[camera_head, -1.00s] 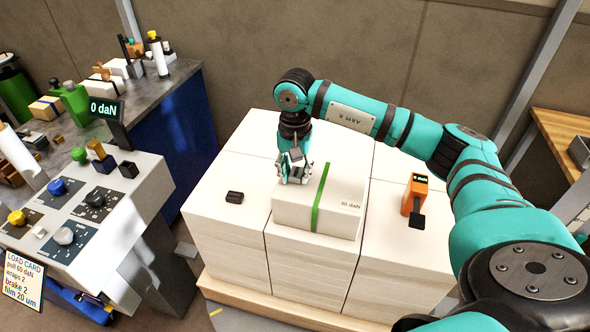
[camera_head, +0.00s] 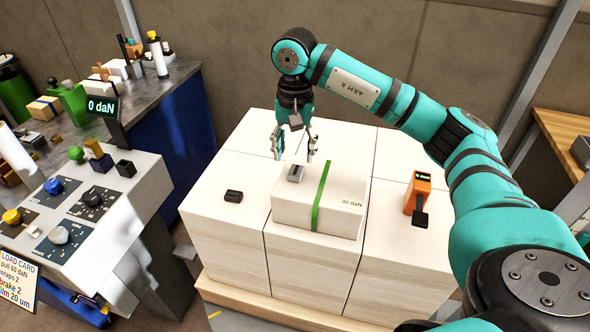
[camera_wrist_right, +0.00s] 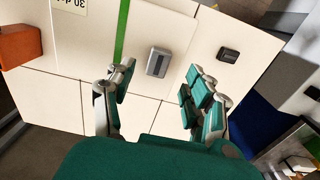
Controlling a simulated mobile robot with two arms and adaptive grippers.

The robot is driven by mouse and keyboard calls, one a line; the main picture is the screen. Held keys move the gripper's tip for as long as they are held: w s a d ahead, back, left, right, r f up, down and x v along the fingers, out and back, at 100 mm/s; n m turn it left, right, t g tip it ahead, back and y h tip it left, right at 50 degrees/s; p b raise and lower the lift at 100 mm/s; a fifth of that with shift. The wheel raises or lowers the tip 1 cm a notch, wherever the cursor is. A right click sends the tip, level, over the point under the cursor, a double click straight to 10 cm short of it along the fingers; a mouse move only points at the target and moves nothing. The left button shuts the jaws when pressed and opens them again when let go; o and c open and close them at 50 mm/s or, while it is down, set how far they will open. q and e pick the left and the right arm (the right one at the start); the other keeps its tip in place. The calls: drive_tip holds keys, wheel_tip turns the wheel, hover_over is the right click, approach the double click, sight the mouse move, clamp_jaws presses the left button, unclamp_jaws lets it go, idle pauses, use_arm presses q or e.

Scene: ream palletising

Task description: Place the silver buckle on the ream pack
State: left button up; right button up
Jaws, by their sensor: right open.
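The silver buckle (camera_head: 296,173) lies on top of the ream pack (camera_head: 338,212), to the left of the green strap (camera_head: 320,196) that runs over the pack. My right gripper (camera_head: 295,158) is open and empty above the buckle, its fingers spread apart. In the right wrist view the silver buckle (camera_wrist_right: 158,62) shows beyond and between the open fingers (camera_wrist_right: 158,95), apart from both, with the green strap (camera_wrist_right: 122,32) to its left. My left gripper is not in view.
The pack sits on white stacks (camera_head: 222,213) on a wooden pallet (camera_head: 275,312). A dark buckle (camera_head: 233,197) lies left of the pack, and an orange tool (camera_head: 418,195) stands right of it. A control console (camera_head: 120,200) and a cluttered bench (camera_head: 170,85) are at the left.

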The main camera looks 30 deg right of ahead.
sight(294, 173)
wheel_tip(294, 173, up, 6)
idle(0.5)
